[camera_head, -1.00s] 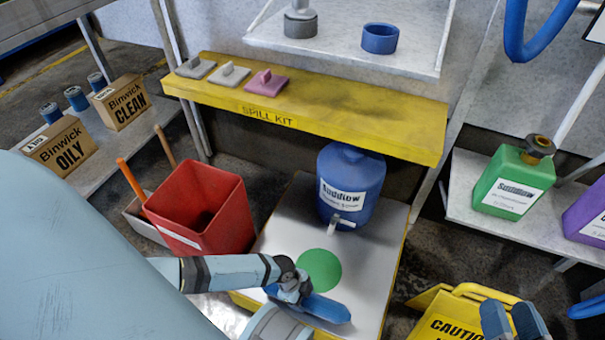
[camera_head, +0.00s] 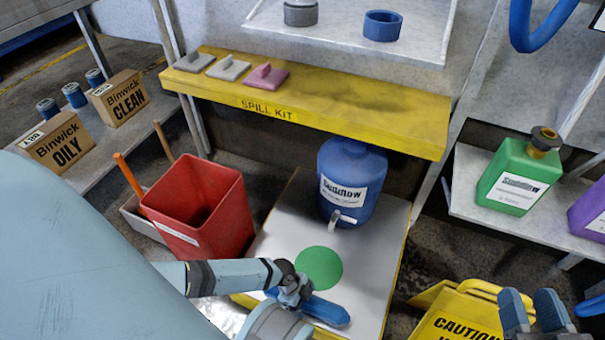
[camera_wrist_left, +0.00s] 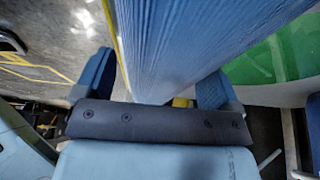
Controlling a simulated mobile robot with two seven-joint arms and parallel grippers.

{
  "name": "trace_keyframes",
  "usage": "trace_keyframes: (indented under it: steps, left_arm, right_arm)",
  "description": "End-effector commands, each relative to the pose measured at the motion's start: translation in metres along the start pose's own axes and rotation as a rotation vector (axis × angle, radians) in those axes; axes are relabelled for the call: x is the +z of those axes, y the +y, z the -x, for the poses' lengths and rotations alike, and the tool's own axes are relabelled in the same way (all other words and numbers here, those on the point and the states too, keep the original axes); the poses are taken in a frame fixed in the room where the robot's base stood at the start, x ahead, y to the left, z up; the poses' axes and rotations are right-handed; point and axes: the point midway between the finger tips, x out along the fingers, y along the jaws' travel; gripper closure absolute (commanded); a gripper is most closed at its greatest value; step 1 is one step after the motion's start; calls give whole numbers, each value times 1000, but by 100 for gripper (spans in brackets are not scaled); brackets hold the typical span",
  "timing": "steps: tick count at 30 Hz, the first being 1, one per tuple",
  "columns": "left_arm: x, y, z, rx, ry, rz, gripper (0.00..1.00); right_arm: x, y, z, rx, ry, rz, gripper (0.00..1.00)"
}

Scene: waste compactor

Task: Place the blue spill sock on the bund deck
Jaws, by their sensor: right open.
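The blue spill sock (camera_head: 328,312) lies low over the front of the pale bund deck (camera_head: 275,245), beside the green disc (camera_head: 319,268). I cannot tell whether it touches the deck. My left gripper (camera_head: 302,296) is at its left end. In the left wrist view, the sock (camera_wrist_left: 165,45) fills the space between the two fingers, which appear closed on its sides. The deck's yellow edge runs beside it, and the green disc (camera_wrist_left: 285,55) is at the right. My right gripper (camera_head: 532,310) is open and empty at the lower right, by the caution sign.
A blue drum (camera_head: 350,180) with a tap stands at the back of the deck. A red bin (camera_head: 200,210) is on the left. The yellow spill kit shelf (camera_head: 350,105) hangs above. A yellow caution sign (camera_head: 455,315) is right of the deck, with a green jug (camera_head: 518,178) beyond.

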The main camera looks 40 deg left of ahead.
Motion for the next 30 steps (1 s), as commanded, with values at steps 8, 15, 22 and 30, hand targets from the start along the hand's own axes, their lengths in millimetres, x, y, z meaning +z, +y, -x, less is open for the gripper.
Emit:
trace_keyframes:
  steps: [8, 15, 22, 30]
  left_arm:
    - [-2, 0, 17, -1, -1, -1, 11]
    - [-3, 0, 70, -1, -1, -2, 11]
    - [-2, 0, 109, 0, -1, -1, 11]
    - [-1, 0, 123, 0, 0, 0, 11]
  right_arm:
    - [-9, -1, 0, -6, -11, -22, 57]
    - [-11, -14, 7, -9, -87, -170, 57]
    - [-20, -18, 10, 11, -51, -217, 57]
    - [-30, -17, 10, 18, -9, -211, 57]
